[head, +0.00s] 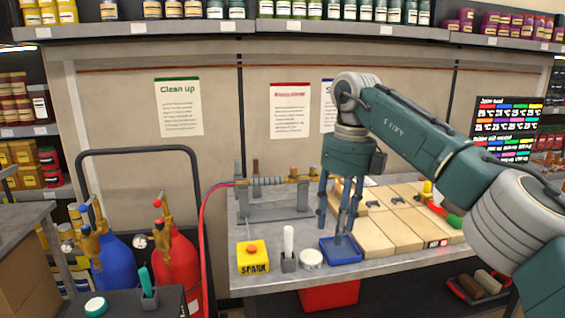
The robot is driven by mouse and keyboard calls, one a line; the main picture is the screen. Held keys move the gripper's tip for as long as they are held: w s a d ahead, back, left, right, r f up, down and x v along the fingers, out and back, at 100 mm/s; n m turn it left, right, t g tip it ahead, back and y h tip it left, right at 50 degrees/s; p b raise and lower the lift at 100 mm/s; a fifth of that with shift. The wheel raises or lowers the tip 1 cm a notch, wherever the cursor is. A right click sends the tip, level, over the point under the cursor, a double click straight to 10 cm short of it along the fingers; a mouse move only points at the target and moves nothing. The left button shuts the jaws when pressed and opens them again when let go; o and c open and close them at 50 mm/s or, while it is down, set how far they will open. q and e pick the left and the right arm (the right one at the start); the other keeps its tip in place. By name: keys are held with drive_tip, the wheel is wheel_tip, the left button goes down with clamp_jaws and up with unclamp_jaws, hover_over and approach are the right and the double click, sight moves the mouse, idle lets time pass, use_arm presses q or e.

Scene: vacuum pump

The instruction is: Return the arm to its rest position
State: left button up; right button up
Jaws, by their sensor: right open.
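My right arm comes in from the right over the workbench (262,278). My right gripper (329,223) points down, with its fingers apart and nothing between them. Its fingertips are at or just above the left part of a small blue tray (347,256); I cannot tell whether they touch it. My left gripper is not in the view.
Gas cylinders (178,264) stand left of the bench.

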drive_tip(key=w+a+f+m+y, duration=0.3)
drive_tip(key=a+f+m+y, duration=0.4)
drive_tip(key=a+f+y, duration=1.15)
drive_tip(key=w+d+f+m+t+h, duration=0.1)
drive_tip(key=d+f+m+t+h, duration=0.25)
drive_tip(key=f+m+t, duration=0.6)
drive_tip(key=d+f+m+t+h, duration=0.2)
drive_tip(key=d+f+m+h, duration=0.3)
drive_tip(key=f, duration=1)
drive_tip(key=s+d+f+m+g+h, duration=0.1)
drive_tip(key=s+d+f+m+h, duration=0.45)
drive_tip(key=s+f, duration=0.7)
drive_tip(key=s+d+f+m+g+h, duration=0.2)
drive_tip(key=s+d+f+m, duration=0.55)
drive_tip(key=f, duration=0.75)
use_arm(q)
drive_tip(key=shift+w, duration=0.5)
use_arm(e)
drive_tip(key=s+d+f+m+g+h, duration=0.1)
drive_tip(key=s+d+f+g, duration=0.1)
drive_tip(key=s, duration=1)
drive_tip(key=s+d+f+m+g+h, duration=0.1)
drive_tip(key=s+d+f+m+g, duration=0.1)
drive_tip(key=s, duration=1.1)
drive_tip(key=s+d+f+m+g+h, duration=0.1)
drive_tip(key=s+d+f+g, duration=0.2)
drive_tip(key=s, duration=1)
wheel_tip(320, 180, down, 5)
drive_tip(key=shift+d+r, duration=0.15)
drive_tip(key=shift+d, duration=0.85)
